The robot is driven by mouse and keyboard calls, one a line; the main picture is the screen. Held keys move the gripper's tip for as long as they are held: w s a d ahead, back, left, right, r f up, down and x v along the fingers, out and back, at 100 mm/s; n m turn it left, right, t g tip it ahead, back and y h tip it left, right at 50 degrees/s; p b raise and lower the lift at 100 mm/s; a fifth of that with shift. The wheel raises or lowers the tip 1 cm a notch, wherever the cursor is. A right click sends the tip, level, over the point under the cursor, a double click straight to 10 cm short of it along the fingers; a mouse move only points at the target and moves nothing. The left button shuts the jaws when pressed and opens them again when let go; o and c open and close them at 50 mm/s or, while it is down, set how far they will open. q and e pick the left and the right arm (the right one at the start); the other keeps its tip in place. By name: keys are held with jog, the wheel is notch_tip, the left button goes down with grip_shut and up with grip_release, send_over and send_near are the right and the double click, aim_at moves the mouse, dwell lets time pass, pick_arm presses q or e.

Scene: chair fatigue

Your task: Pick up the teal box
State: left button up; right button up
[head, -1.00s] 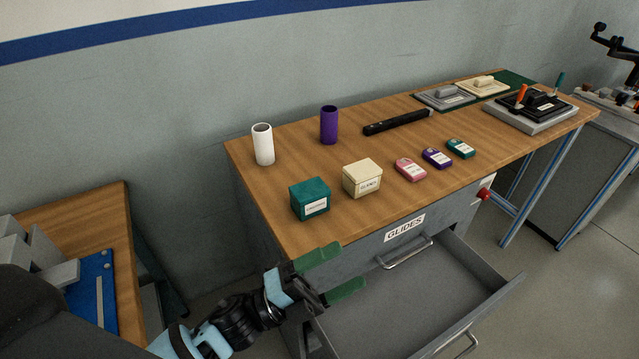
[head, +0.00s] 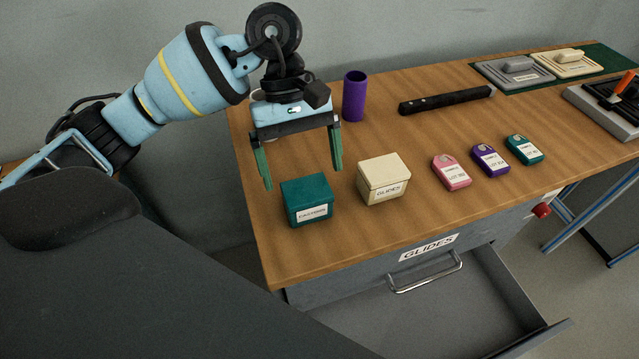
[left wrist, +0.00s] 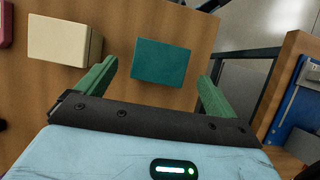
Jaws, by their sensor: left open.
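The teal box (head: 306,200) sits on the wooden bench near its front left corner, with a white label on its front. My left gripper (head: 303,177) is open and empty, with its green fingers pointing down above and just behind the box. In the left wrist view the teal box (left wrist: 161,62) lies ahead, between the lines of the two open fingers (left wrist: 155,84). The fingers do not appear to touch it. My right gripper is not in view.
A cream box (head: 383,180) stands close to the right of the teal box. A purple cylinder (head: 354,96) stands behind, and a black bar (head: 447,100) lies further right. Pink (head: 452,172), purple (head: 490,161) and teal (head: 524,150) tags lie right. A drawer (head: 460,305) hangs open below.

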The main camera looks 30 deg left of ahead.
aim_at(305, 185)
pick_arm(q)
jog(key=shift+w+a+r+y, duration=0.25)
jog(key=shift+w+a+y, duration=0.05)
jog(key=shift+a, duration=0.2)
jog(key=shift+s+d+f, duration=0.2)
jog(key=shift+s+f, duration=0.1)
jog(key=shift+f, duration=0.2)
jog(key=shift+w+p+x, duration=0.2)
jog(key=shift+p+x, duration=0.45)
jog(key=shift+x, duration=2.7)
jog(key=shift+d, duration=0.2)
jog(key=c, duration=1.1)
jog(key=shift+r, duration=5.05)
jog(key=shift+c, duration=0.2)
